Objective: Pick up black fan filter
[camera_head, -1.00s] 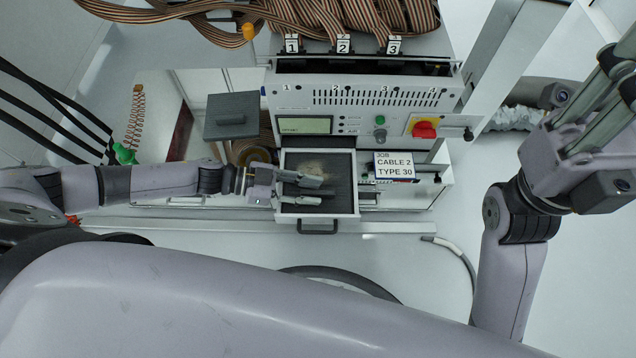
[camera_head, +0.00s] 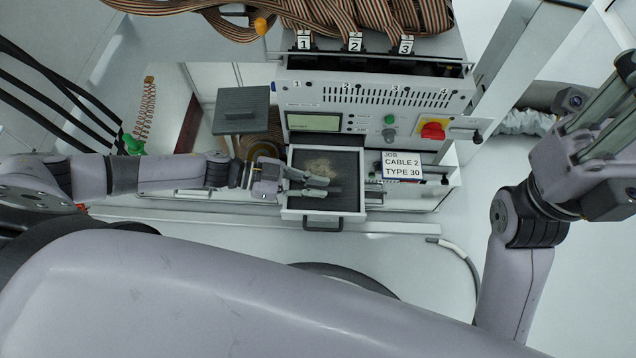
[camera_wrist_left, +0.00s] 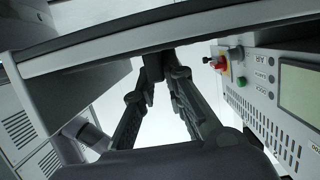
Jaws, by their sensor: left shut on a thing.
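The black fan filter (camera_head: 345,166) is a dark ribbed pad with a pale dusty patch, inside the open drawer (camera_head: 361,215) of the test machine. My left gripper (camera_head: 322,187) reaches over the drawer from the left, its fingers low over the filter and shut on it; the exact grip is hard to see. In the left wrist view the fingers (camera_wrist_left: 155,75) converge on a dark part below a long grey edge. My right gripper (camera_head: 605,105) is at the upper right, away from the drawer and partly cut off by the frame; its opening is unclear.
A dark grey square plate with a handle (camera_head: 241,110) lies left of the machine panel. A job sign (camera_head: 402,167) stands right of the drawer, below a red knob (camera_head: 433,131). Striped ribbon cables (camera_head: 370,18) hang above.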

